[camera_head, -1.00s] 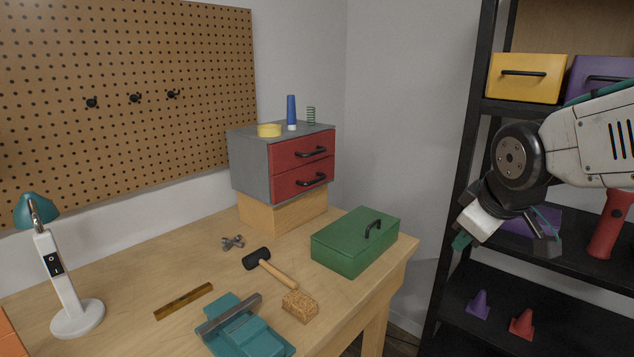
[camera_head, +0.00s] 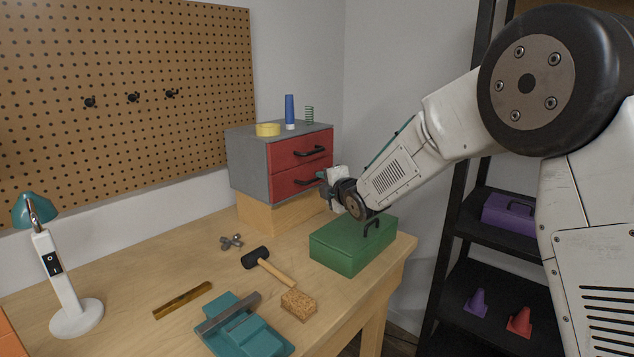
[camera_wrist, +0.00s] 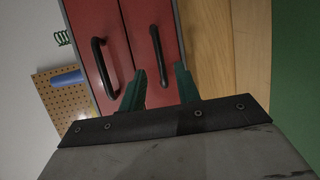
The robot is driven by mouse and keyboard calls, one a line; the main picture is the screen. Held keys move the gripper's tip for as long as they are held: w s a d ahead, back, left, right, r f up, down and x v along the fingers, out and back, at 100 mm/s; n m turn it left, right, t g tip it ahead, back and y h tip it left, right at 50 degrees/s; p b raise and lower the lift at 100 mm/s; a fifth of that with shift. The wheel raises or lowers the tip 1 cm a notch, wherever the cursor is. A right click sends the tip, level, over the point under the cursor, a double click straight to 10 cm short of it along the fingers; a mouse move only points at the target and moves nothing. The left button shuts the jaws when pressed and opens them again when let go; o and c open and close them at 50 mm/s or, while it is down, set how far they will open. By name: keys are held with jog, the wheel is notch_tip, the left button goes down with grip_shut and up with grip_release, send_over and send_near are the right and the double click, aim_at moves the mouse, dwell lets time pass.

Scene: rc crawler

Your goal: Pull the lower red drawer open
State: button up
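The grey cabinet (camera_head: 246,165) holds two red drawers, both closed flush. The lower red drawer (camera_head: 285,184) has a black bar handle (camera_head: 307,182), and the upper red drawer (camera_head: 290,151) has a similar one. My gripper (camera_head: 325,181) is right at the front of the lower drawer, beside its handle. In the wrist view the lower handle (camera_wrist: 160,55) lies ahead of and between the two teal fingers of my open gripper (camera_wrist: 160,80). The upper handle (camera_wrist: 102,66) is left of the fingers. I cannot tell whether a finger touches the lower handle.
The cabinet stands on a wooden block (camera_head: 270,217). A green toolbox (camera_head: 342,249) sits just below my forearm. A yellow tape roll (camera_head: 268,129), blue tube (camera_head: 290,110) and green spring (camera_head: 309,115) stand on the cabinet. A mallet (camera_head: 257,257) lies on the bench.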

aim_at(315, 180)
jog(key=shift+x, duration=2.4)
jog(key=shift+c, duration=0.2)
